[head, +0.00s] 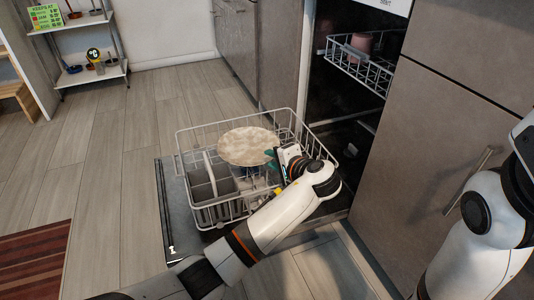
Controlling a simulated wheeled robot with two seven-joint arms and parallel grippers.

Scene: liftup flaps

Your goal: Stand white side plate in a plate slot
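The white side plate (247,146) is a round, cream, mottled plate. It looks close to flat and appears to be held over the pulled-out lower dishwasher rack (182,150). My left gripper (272,158) is at the plate's right rim and appears shut on it; its far finger is partly hidden. The plate and my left arm cover much of the rack's middle and right side, so the plate slots below are mostly hidden. My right gripper is out of view; only my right arm shows at the right edge.
A grey cutlery basket (208,188) sits in the rack's left part. The rack is over the open dishwasher door (176,205). The upper rack (352,62) holds a pink cup (361,42). Cabinets flank the machine; the floor to the left is clear.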

